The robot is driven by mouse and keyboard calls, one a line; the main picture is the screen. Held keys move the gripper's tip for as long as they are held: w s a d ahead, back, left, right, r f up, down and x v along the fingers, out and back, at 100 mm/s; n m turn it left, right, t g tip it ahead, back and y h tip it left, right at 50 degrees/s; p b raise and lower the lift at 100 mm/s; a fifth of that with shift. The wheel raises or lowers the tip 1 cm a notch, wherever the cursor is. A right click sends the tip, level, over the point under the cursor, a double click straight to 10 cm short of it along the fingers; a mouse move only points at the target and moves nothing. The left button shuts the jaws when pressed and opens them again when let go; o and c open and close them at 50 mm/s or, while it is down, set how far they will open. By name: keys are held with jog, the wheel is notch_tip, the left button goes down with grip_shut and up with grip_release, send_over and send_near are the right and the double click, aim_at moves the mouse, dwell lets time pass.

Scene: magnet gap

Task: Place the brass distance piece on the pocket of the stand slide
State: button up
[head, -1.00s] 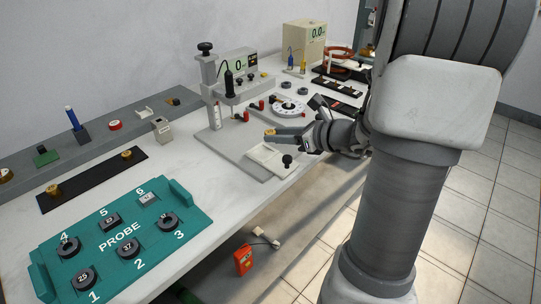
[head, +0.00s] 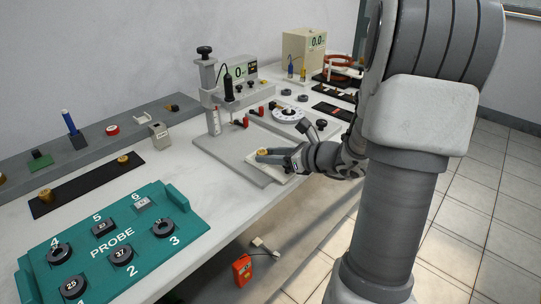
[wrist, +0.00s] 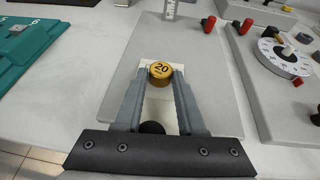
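The brass distance piece (wrist: 161,73), marked 20, is between the fingertips of my gripper (wrist: 160,76) in the wrist view, with both fingers against its sides. It also shows in the head view (head: 262,152) as a small gold disc at the fingertips. The white stand slide (wrist: 148,68) lies under it on the grey stand base; its black knob (wrist: 152,128) shows between my fingers. The piece is over the slide's far end. The pocket is hidden, and I cannot tell whether the piece touches the slide.
The measuring stand (head: 208,95) rises behind my gripper, with red-knobbed parts and a round dial (head: 287,114) to the right. A teal probe tray (head: 185,232) is front left. A black strip (head: 85,184) carries other brass pieces. Bare white bench lies between tray and stand.

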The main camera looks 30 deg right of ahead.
jog(key=o, duration=0.3)
jog(key=shift+r, duration=0.2)
jog(key=p+v, duration=0.3)
jog(key=v, duration=0.9)
jog(key=shift+p, duration=0.35)
